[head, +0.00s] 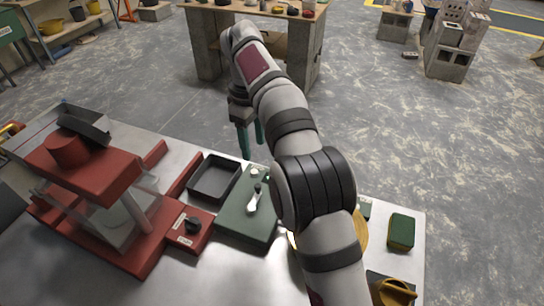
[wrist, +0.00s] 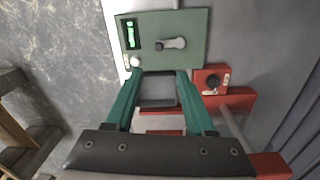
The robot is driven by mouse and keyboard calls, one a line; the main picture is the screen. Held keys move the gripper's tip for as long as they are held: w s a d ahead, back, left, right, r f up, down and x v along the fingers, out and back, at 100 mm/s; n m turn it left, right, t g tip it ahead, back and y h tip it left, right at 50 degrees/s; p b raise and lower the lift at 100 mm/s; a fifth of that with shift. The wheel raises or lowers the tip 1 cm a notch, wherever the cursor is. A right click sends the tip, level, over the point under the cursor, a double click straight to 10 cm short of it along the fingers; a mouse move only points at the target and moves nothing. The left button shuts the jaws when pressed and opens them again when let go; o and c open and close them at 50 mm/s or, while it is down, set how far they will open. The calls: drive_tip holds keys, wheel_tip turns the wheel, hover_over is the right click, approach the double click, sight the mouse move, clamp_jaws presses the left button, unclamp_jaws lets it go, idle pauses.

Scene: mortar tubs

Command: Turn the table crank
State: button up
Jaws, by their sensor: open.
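A small metal crank (head: 255,198) with a dark knob sits on top of the green box (head: 240,222) on the metal table. In the wrist view the crank (wrist: 172,44) lies across the green panel (wrist: 190,22), its dark knob at the left end. My gripper (head: 251,140) points down with teal fingers apart and nothing between them, on the far side of the green box. In the wrist view the fingertips (wrist: 158,76) stand below the crank, apart from it in the picture. My arm hides part of the table right of the box.
The green box also has a lit green display (wrist: 131,34) and a white knob (wrist: 136,62). A dark tray (head: 214,180), a red box with a black knob (head: 190,228) and a red machine (head: 95,190) stand to the left. A green sponge (head: 401,230) lies at the right.

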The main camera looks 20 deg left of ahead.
sight(258, 186)
drive_tip(key=f, duration=1.5)
drive_tip(key=shift+w+f, duration=0.3)
drive_tip(key=shift+w, duration=0.05)
clamp_jaws()
